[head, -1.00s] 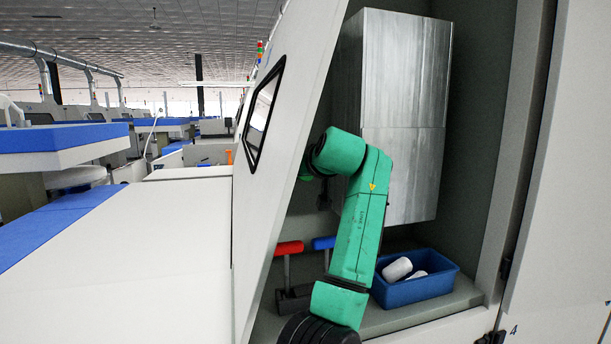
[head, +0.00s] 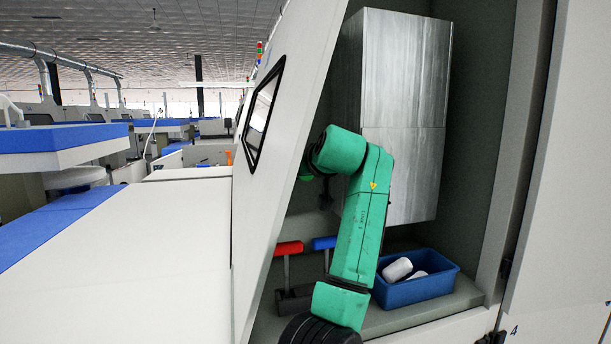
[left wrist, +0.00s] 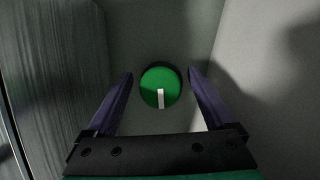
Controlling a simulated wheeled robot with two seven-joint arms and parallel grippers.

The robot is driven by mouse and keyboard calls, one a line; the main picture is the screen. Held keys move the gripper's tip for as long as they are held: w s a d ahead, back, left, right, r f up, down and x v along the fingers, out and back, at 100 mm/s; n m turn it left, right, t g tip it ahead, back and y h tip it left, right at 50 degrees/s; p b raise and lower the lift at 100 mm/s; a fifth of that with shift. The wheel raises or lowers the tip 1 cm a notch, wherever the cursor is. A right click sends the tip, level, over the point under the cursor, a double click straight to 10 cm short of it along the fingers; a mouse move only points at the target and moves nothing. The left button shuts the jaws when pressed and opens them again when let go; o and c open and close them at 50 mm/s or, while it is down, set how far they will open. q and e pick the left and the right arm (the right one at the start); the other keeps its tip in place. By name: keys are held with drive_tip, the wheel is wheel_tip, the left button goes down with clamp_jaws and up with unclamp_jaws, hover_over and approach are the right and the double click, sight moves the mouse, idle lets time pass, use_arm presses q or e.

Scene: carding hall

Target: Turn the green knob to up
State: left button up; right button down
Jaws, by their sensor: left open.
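The green knob (left wrist: 152,80) is round, with a white pointer bar on its face, and sits on the grey back wall in the left wrist view. The bar runs from near the knob's centre toward the bottom of the picture. My left gripper (left wrist: 160,73) is open, with one dark finger on each side of the knob. In the head view my green arm reaches into the open machine cabinet.
A metal box (head: 405,105) hangs inside the cabinet beside my arm. Below are a red-handled lever (head: 289,248), a blue-handled lever (head: 324,243) and a blue bin (head: 415,290) with white rolls. The slanted cabinet panel (head: 262,160) closes the left side.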

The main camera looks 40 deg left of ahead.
use_arm(q)
drive_tip(key=b+v, duration=0.4)
drive_tip(key=v, duration=1)
drive_tip(key=shift+f, duration=0.1)
